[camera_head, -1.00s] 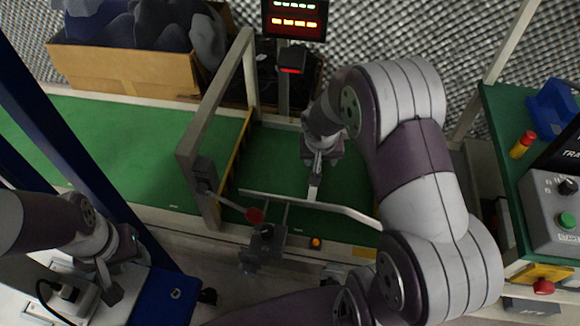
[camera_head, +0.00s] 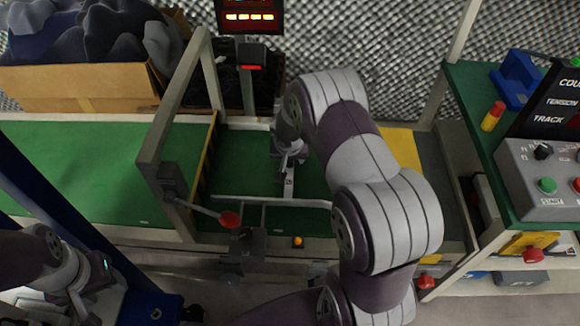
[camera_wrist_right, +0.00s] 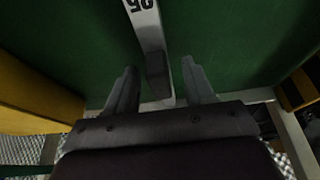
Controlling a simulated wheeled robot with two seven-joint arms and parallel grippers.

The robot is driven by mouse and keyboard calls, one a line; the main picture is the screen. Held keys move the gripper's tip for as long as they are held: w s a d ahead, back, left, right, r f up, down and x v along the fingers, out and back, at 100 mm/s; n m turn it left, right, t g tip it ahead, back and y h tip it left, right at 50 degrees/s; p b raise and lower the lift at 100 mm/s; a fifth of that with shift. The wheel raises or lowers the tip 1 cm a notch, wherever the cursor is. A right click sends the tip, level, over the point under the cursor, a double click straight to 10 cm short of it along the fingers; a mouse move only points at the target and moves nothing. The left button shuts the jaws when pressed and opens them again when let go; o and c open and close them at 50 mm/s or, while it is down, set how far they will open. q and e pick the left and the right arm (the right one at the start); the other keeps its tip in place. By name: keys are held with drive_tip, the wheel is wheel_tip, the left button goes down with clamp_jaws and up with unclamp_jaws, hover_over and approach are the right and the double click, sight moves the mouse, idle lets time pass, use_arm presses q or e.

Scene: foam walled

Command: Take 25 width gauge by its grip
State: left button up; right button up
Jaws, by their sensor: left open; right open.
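The width gauge is a pale flat bar with a dark grip. In the right wrist view its marked bar (camera_wrist_right: 143,18) runs up and away, with dark digits seen upside down. Its dark grip (camera_wrist_right: 157,72) stands between the fingers of my right gripper (camera_wrist_right: 160,88), with a visible gap on either side. In the head view the gauge (camera_head: 289,187) lies on the green belt (camera_head: 250,160), just below my right gripper (camera_head: 289,165). My right gripper is open. My left gripper (camera_head: 82,305) is open and empty at the lower left, far from the gauge.
A metal frame (camera_head: 155,150) stands left of the gauge, with a red-knobbed lever (camera_head: 229,219) in front. A pale rail (camera_head: 240,198) crosses before the belt. A cardboard box (camera_head: 90,86) is behind. A control box (camera_head: 545,180) stands on the right bench.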

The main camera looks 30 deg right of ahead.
clamp_jaws()
drive_tip(key=shift+r, duration=0.15)
